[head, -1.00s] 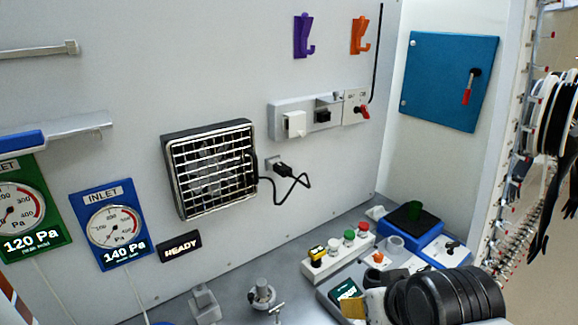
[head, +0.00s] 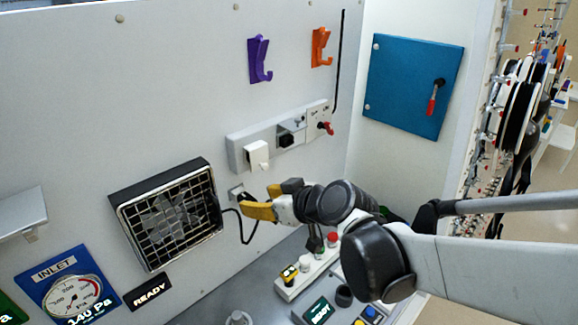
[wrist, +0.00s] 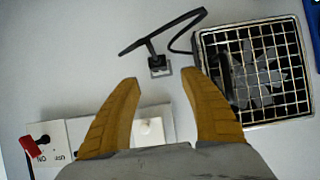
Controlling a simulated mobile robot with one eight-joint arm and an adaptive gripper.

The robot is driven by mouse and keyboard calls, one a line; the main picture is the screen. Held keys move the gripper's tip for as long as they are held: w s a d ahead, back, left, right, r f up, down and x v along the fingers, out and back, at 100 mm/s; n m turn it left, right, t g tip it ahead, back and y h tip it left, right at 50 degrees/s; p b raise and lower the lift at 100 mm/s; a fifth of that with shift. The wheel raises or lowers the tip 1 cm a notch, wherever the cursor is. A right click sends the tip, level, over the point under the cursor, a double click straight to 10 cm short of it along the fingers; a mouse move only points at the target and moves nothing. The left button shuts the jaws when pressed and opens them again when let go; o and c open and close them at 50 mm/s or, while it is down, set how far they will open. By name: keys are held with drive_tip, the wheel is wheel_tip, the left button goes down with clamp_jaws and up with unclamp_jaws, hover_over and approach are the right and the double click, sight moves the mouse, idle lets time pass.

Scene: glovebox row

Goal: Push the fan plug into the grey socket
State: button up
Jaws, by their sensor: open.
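The fan (head: 165,215) is a black-framed grille on the wall, with a black cable (head: 248,238) looping from its right side. My gripper (head: 261,199) has yellow fingers, open and empty, in front of the socket. In the wrist view the fingertips (wrist: 161,77) straddle the line to the plug, apart from it. In the head view my fingers partly hide the plug.
Purple (head: 259,60) and orange (head: 320,47) hooks hang higher. A button box (head: 290,286) and other devices stand on the bench below.

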sight(247, 198)
drive_tip(key=b+x, duration=0.1)
drive_tip(key=x, duration=0.6)
drive_tip(key=shift+d, duration=0.1)
drive_tip(key=shift+r, duration=0.1)
clamp_jaws()
